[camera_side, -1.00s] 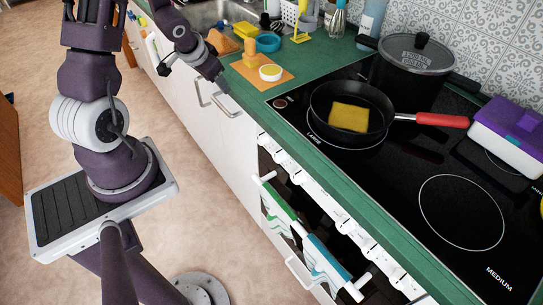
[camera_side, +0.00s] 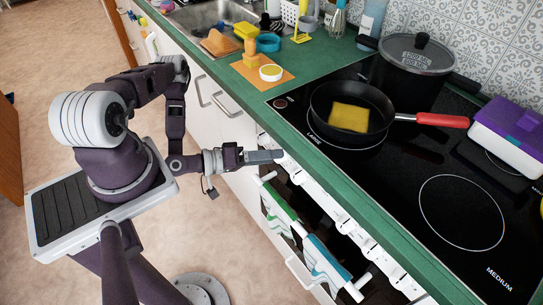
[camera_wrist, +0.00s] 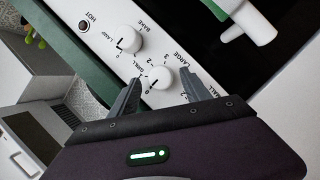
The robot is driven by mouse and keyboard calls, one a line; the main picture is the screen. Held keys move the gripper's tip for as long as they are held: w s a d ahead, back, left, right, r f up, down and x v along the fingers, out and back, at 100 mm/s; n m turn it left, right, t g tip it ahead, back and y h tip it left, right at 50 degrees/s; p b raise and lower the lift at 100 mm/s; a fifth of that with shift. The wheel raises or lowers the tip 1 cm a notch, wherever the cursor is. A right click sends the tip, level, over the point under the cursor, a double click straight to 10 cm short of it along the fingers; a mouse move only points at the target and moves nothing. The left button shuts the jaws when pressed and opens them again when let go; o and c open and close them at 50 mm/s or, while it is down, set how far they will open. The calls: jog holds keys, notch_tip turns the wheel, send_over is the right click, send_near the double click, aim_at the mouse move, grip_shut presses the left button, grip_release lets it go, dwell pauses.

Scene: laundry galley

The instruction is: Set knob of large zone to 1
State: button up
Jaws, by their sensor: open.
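The white round knob (camera_wrist: 162,77) beside the printed word LARGE is in the wrist view, on the white control panel (camera_wrist: 205,62). A small dark mark shows at its lower left edge, near what looks like the 0; I cannot read the setting surely. My gripper (camera_wrist: 162,75) is open, with one finger on each side of this knob. I cannot tell whether either finger touches it. In the side view my gripper (camera_side: 276,156) reaches the panel at the front edge of the counter and hides the knob there.
Another knob (camera_wrist: 129,40), by BAKE and GRILL, sits close to the left finger. Towels (camera_side: 328,262) hang below the panel. A pan (camera_side: 352,112) with a yellow sponge (camera_side: 349,118) stands on the LARGE zone, its red handle (camera_side: 442,120) pointing right.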

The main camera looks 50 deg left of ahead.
jog(key=shift+w+d+f, duration=0.1)
jog(key=shift+w+d, duration=0.05)
jog(key=shift+w, duration=0.35)
grip_shut()
jog(key=shift+d+m+g+y, duration=0.15)
jog(key=shift+m+g+y, duration=0.15)
jog(key=shift+m+y, duration=1.1)
jog(key=shift+d+m+g+y, duration=0.25)
jog(key=shift+m+y, duration=0.45)
jog(key=shift+m, duration=1.3)
jog(key=shift+a, duration=0.1)
